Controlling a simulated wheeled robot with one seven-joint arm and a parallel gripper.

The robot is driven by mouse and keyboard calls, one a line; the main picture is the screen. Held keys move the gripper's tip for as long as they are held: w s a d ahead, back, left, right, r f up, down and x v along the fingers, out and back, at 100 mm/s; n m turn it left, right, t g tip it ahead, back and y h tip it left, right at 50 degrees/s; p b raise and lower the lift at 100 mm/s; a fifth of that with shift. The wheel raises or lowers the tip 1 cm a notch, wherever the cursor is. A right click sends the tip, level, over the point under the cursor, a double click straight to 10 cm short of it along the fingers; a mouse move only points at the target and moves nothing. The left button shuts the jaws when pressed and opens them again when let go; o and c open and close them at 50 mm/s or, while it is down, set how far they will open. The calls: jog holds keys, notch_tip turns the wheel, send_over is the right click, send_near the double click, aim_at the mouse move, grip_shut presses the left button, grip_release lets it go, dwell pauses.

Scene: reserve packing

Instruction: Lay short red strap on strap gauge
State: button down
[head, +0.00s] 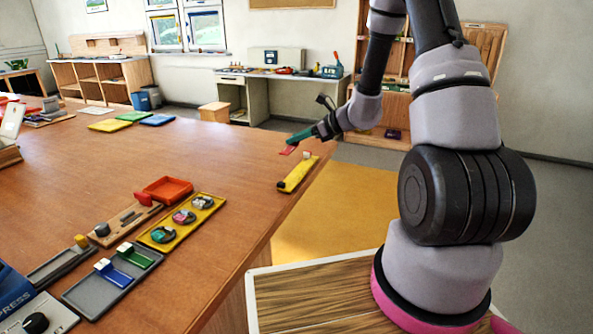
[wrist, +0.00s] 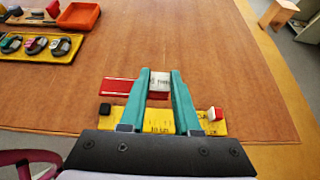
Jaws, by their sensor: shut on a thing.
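My gripper (head: 291,146) is shut on the short red strap, which shows in the head view (head: 287,151) above the table. The strap gauge (head: 296,177) is a yellow board near the table's right edge. In the wrist view the gauge (wrist: 150,121) lies behind the fingers, partly hidden, with a black block at its left end and a red-and-white block at its right. The strap appears held above the table, apart from the gauge.
An orange-red tray (head: 168,189) and a yellow tray (head: 183,224) with several coiled straps stand nearer on the table (head: 130,165). A grey tray (head: 112,277) holds green and blue pieces. The tabletop around the gauge is clear; its right edge is close.

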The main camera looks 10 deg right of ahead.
aim_at(296, 173)
notch_tip(296, 173, down, 10)
jog(key=shift+a+r, duration=0.1)
jog(key=shift+r, duration=0.15)
jog(key=shift+f, duration=0.1)
jog(key=c, duration=0.6)
grip_release()
jog(key=shift+c, duration=0.2)
